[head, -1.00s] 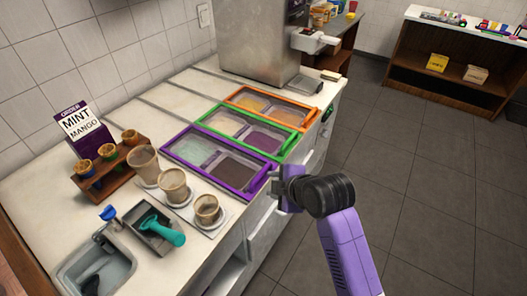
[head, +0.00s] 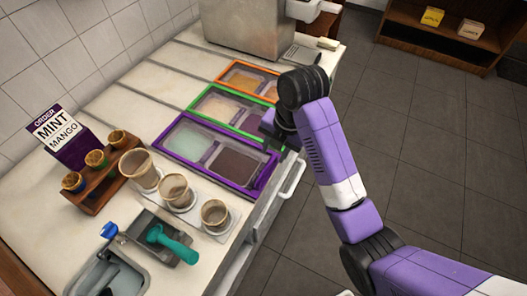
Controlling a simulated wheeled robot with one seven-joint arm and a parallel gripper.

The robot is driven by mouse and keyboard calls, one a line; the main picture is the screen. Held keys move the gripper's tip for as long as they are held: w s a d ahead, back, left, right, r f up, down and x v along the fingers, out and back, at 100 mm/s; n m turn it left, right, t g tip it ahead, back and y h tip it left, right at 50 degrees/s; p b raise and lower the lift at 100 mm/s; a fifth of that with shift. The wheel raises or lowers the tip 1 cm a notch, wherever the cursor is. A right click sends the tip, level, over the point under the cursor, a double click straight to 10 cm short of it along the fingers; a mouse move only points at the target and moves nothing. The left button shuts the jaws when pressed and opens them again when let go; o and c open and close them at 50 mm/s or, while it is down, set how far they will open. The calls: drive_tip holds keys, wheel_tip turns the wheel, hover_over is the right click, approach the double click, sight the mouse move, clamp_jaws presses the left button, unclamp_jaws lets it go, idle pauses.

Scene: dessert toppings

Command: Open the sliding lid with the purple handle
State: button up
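The purple-framed lid (head: 172,133) is the nearest of the coloured lids set in the counter. Through its clear panels show a pale mint compartment (head: 190,141) and a dark brown compartment (head: 235,165). Its thick purple handle bar (head: 263,174) is at its right end, by the counter's front edge. My gripper (head: 270,127) is just beyond the handle, over the right ends of the green and purple frames. I cannot tell whether it touches them. Its fingers are dark and small in view, and my arm hides part of the green frame.
The green-framed lid (head: 195,103) and the orange-framed lid (head: 228,68) lie behind. Three cups (head: 175,190) on pads, a wooden cone rack (head: 103,190) and a teal scoop (head: 170,243) are in front. A drawer handle (head: 293,180) juts from the counter front.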

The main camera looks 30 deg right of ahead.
sight(268, 166)
drive_tip(key=shift+w+a+f+b, duration=0.2)
drive_tip(key=shift+f+b, duration=0.35)
drive_tip(key=shift+f, duration=0.7)
drive_tip(key=shift+w+a+f+b, duration=0.15)
drive_tip(key=shift+f+b, duration=0.35)
drive_tip(key=shift+f, duration=0.75)
drive_tip(key=shift+w+a+f+b, duration=0.1)
drive_tip(key=shift+w+f+b, duration=0.3)
drive_tip(key=shift+f, duration=0.85)
drive_tip(key=shift+s, duration=0.15)
clamp_jaws()
